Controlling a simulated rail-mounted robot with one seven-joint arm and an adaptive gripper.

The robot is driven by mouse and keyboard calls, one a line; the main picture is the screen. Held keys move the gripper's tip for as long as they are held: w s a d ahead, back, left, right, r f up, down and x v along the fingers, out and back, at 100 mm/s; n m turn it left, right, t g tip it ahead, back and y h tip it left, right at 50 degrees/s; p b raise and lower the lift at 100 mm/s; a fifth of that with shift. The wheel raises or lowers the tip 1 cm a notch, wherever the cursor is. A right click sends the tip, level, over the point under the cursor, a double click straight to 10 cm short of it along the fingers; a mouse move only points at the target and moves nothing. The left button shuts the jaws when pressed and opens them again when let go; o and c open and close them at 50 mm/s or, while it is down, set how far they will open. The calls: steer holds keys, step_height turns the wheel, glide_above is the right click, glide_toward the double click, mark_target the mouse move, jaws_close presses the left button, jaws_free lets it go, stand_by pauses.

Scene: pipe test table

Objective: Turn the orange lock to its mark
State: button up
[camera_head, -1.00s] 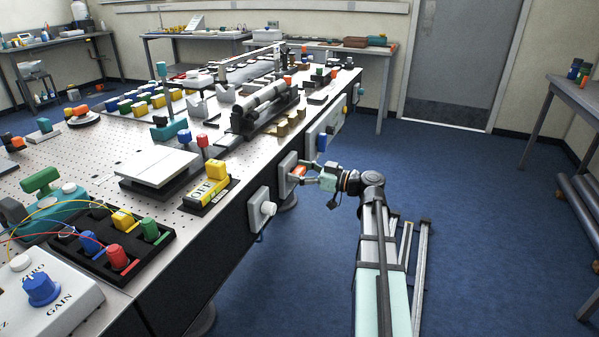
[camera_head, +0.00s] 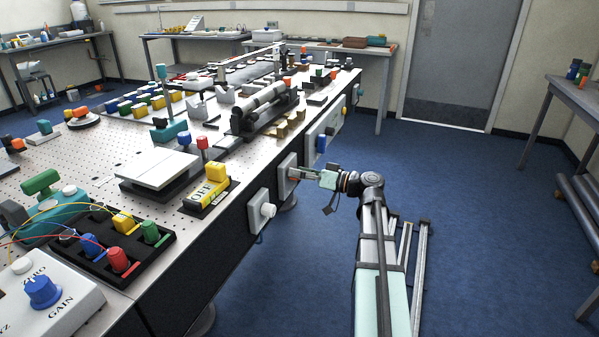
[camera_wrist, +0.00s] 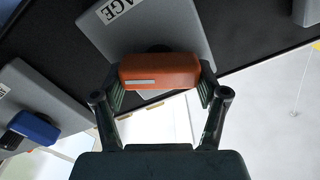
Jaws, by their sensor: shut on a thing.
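The orange lock (camera_wrist: 160,71) is a bar-shaped handle with a white line on its face. It sits on a grey plate (camera_wrist: 118,36) on the table's dark side panel; the plate also shows in the head view (camera_head: 285,181). My gripper (camera_wrist: 160,82) is shut on the lock, with one finger at each end of the bar. In the head view my gripper (camera_head: 297,174) reaches the plate from the right, and it hides most of the lock there. Part of a word ending in "AGE" shows on the plate. I cannot make out the mark.
A grey plate with a blue handle (camera_wrist: 34,127) is beside the lock's plate. A white knob (camera_head: 262,212) sits on a nearer side plate. The perforated table top (camera_head: 130,150) carries many blocks and devices. The blue floor (camera_head: 450,220) right of my arm is clear.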

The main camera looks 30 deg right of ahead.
steer(key=m+p, duration=0.3)
steer(key=m, duration=0.3)
steer(key=shift+w+d, duration=0.15)
steer(key=m+p, duration=0.1)
steer(key=m, duration=0.1)
steer(key=m+p, duration=0.1)
steer(key=m, duration=0.1)
steer(key=shift+f+m, duration=0.2)
steer(key=shift+m, duration=0.1)
steer(key=shift+f+m+p, duration=0.15)
steer(key=shift+m+p, duration=0.7)
steer(key=shift+m, duration=0.15)
steer(key=o, duration=1.2)
steer(key=shift+w, duration=0.1)
steer(key=shift+c, duration=0.2)
steer(key=shift+f, duration=0.1)
steer(key=shift+d, duration=0.1)
steer(key=v, duration=1.2)
